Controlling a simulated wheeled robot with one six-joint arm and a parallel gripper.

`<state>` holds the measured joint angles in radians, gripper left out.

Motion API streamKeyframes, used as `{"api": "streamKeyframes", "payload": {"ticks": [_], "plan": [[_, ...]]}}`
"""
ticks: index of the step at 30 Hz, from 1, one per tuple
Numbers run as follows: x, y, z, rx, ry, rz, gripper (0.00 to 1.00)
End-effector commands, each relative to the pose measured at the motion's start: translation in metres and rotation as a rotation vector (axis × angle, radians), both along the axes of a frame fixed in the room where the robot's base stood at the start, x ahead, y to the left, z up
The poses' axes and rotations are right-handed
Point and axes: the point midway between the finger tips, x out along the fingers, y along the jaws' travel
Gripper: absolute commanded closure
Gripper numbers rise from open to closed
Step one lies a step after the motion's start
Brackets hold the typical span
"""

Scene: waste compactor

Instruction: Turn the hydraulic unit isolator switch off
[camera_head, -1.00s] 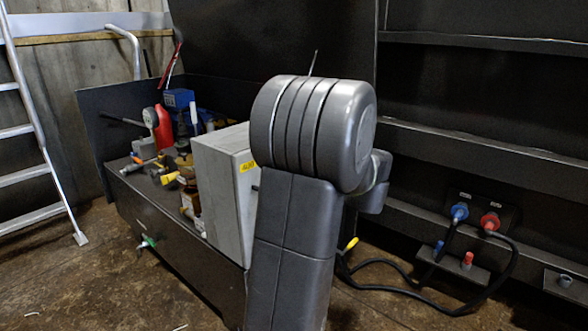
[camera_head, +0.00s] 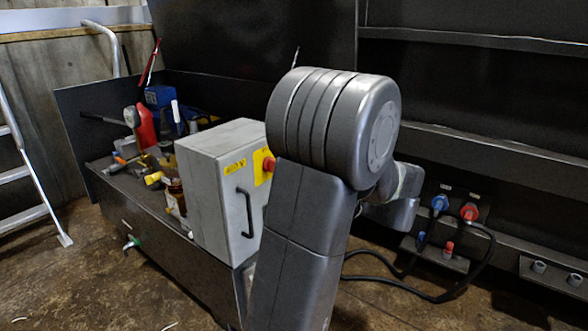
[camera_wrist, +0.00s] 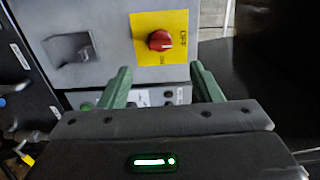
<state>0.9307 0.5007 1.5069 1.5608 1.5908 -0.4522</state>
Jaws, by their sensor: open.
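The isolator switch is a red rotary knob (camera_wrist: 160,40) on a yellow plate (camera_wrist: 175,22), fixed to the face of a grey cabinet (camera_wrist: 110,25) in the wrist view. In the head view the red knob (camera_head: 269,163) shows at the cabinet's right side, partly hidden by my arm. My gripper (camera_wrist: 163,76) has two green fingers, spread apart and empty. In the wrist view the knob appears above and between the fingertips, apart from them. The knob's exact setting is hard to read. The gripper is hidden in the head view.
The cabinet has a black handle (camera_head: 247,213). Hydraulic parts and a red bottle (camera_head: 146,127) crowd the dark unit behind it. Blue (camera_head: 439,203) and red (camera_head: 469,212) couplings with black hoses stand at the right. A ladder (camera_head: 30,165) leans at the left. Bare floor lies in front.

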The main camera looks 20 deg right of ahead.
Motion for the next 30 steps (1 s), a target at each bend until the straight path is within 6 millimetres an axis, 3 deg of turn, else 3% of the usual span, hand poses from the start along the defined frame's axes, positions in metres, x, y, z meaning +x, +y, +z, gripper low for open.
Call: {"api": "streamKeyframes", "payload": {"ticks": [7,19,23,30], "plan": [[-0.021,-0.017,0.001,0.001,0.001,-0.001,0.42],[-0.023,-0.018,0.0,0.0,0.0,0.001,0.42],[-0.018,-0.014,-0.001,-0.001,0.001,0.002,0.42],[0.01,0.009,-0.003,-0.002,-0.001,0.005,0.42]]}}
